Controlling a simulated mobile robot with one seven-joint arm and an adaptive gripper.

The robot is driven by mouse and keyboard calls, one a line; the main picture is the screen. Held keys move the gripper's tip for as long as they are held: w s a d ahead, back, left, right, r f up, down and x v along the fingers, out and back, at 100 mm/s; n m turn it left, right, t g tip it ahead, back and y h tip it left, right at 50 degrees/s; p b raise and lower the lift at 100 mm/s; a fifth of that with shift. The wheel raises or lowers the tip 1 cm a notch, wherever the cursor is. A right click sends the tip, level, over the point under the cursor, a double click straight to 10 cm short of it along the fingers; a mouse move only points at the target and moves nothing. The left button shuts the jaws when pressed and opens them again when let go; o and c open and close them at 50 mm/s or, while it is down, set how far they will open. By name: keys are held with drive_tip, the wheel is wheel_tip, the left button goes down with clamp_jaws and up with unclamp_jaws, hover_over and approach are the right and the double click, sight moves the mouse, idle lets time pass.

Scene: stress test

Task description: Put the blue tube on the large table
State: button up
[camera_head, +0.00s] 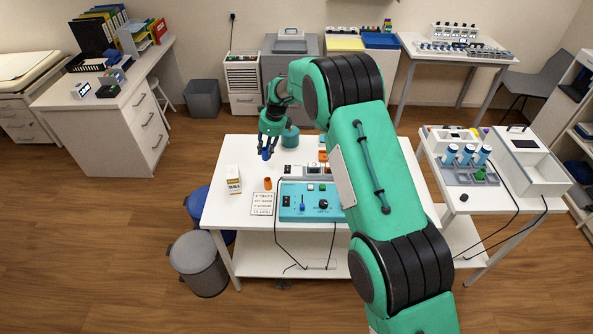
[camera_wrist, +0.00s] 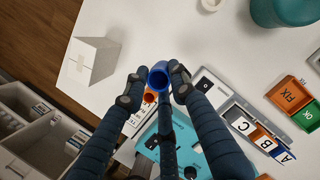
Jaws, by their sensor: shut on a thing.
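The blue tube (camera_head: 266,154) is held between the fingers of my gripper (camera_head: 268,147), over the left part of the white middle table (camera_head: 222,165), which looks like the large table. In the wrist view the blue tube (camera_wrist: 158,75) shows its open round end between the fingertips of my gripper (camera_wrist: 155,84). The fingers are shut on it. I cannot tell whether its lower end touches the tabletop (camera_wrist: 190,35). A small orange tube (camera_head: 268,184) stands apart on the table; it also shows behind the blue tube in the wrist view (camera_wrist: 150,97).
A teal jar (camera_head: 290,137) is close behind my gripper. A side table with a tube rack (camera_head: 466,172) stands right. The table's far left is clear.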

sight(267, 159)
drive_tip(key=x, duration=0.2)
drive_tip(key=d+x, duration=0.1)
drive_tip(key=x, duration=0.2)
drive_tip(key=shift+s+f+b, duration=0.15)
drive_tip(key=shift+f+b, duration=0.25)
drive_tip(key=shift+d+b+x, duration=0.15)
drive_tip(key=shift+d+x, duration=0.05)
drive_tip(key=shift+x, duration=0.7)
drive_tip(key=shift+d+b+x, duration=0.15)
drive_tip(key=shift+d+x, duration=0.05)
drive_tip(key=shift+x, duration=0.7)
drive_tip(key=shift+s+f, duration=0.15)
drive_tip(key=shift+f, duration=0.1)
drive_tip(key=o, duration=0.9)
drive_tip(key=shift+r, duration=0.15)
drive_tip(key=shift+p+v, duration=0.95)
drive_tip(key=shift+v, duration=5.05)
